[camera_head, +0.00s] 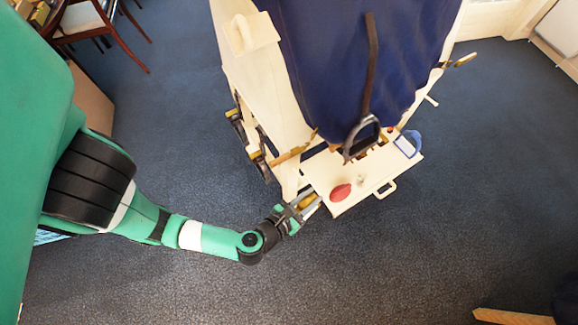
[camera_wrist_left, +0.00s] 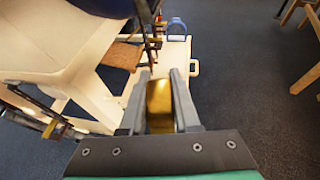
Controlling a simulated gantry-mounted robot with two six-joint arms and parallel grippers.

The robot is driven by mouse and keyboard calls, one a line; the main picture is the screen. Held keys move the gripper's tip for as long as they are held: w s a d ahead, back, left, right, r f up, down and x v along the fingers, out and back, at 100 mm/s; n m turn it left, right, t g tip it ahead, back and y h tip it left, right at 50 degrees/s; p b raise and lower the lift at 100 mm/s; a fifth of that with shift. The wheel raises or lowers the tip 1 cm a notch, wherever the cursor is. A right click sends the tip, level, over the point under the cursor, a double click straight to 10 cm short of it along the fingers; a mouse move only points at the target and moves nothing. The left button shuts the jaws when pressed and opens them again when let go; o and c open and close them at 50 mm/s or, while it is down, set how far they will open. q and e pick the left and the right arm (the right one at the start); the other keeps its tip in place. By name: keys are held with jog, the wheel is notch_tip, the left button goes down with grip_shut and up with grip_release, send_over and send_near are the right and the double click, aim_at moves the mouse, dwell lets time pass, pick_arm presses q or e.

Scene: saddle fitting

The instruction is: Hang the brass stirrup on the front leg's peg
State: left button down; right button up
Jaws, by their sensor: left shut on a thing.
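My left gripper (camera_head: 307,202) is shut on a brass-coloured piece (camera_wrist_left: 159,98), which I take to be the brass stirrup. Only a plain golden face of it shows between the two fingers in the left wrist view; the rest of its shape is hidden. In the head view the gripper is at the left end of the cream tray, beside the stand's near leg (camera_head: 289,180). Dark and yellow fittings (camera_head: 258,160) hang along the stand's left side. A light peg (camera_head: 431,100) sticks out on the right side. I cannot tell which peg is the front leg's.
The cream tray (camera_head: 343,207) holds a red oval item (camera_head: 340,192) and a blue-framed item (camera_head: 408,144). A dark stirrup (camera_head: 362,138) on a strap hangs over it from the blue-covered saddle stand (camera_head: 330,60). Chairs (camera_head: 85,20) stand at upper left.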

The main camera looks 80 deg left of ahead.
pick_arm(q)
jog(key=w+a+f+b, duration=0.2)
jog(key=w+f, duration=0.3)
jog(key=f, duration=0.3)
jog(key=shift+w+a+n+b, duration=0.3)
jog(key=shift+w+a+b, duration=0.1)
jog(key=shift+a, duration=0.25)
pick_arm(e)
jog(key=f, duration=0.4)
jog(key=shift+w+a, duration=0.1)
jog(key=shift+w, duration=0.1)
pick_arm(q)
jog(key=shift+r, duration=0.1)
jog(key=s+a+f+p, duration=0.1)
jog(key=s+a+f, duration=0.1)
jog(key=a, duration=0.8)
jog(key=shift+s+f, duration=0.15)
jog(key=shift+s, duration=0.65)
pick_arm(e)
jog(key=shift+r, duration=0.7)
pick_arm(q)
jog(key=shift+a+f, duration=0.1)
